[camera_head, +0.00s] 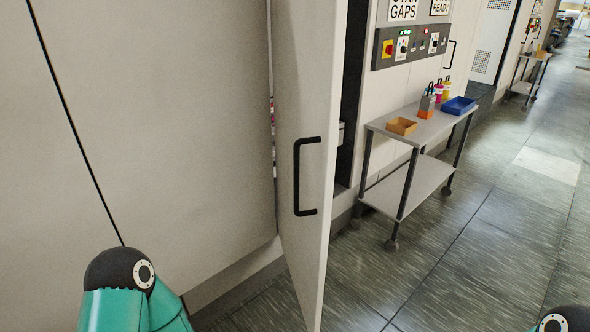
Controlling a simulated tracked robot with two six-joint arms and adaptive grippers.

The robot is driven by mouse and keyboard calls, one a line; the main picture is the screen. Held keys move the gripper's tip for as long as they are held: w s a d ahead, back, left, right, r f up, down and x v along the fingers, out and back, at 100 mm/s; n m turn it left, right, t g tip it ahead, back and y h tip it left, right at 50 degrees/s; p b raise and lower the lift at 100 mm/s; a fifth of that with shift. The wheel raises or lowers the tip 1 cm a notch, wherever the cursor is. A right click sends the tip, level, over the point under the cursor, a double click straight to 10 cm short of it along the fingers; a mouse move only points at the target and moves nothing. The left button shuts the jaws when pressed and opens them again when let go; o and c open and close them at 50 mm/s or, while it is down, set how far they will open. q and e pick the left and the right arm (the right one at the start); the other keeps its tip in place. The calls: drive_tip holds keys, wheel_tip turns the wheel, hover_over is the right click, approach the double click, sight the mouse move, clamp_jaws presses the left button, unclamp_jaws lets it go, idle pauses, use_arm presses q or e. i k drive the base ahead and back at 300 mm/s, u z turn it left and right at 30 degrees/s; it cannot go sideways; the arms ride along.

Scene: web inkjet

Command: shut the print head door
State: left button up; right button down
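The print head door (311,95) is a tall pale panel that stands open, swung out from the machine, with its edge toward the right. A black bar handle (299,177) is fixed to its face. To the right of the door a dark opening (352,95) shows in the machine; most of the inside is hidden behind the door. Parts of my arms show at the bottom left and bottom right corners, apart from the door. Neither gripper is in view.
A grey trolley (408,186) on casters stands right of the door, carrying an orange tray (401,126), a blue bin (458,105) and several bottles. A control panel (411,45) is on the wall above. Tiled floor (470,270) is clear at the right.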

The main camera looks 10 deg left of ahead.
sight(308, 37)
drive_tip(key=z, duration=0.05)
drive_tip(key=i, duration=1)
drive_tip(key=u, duration=0.05)
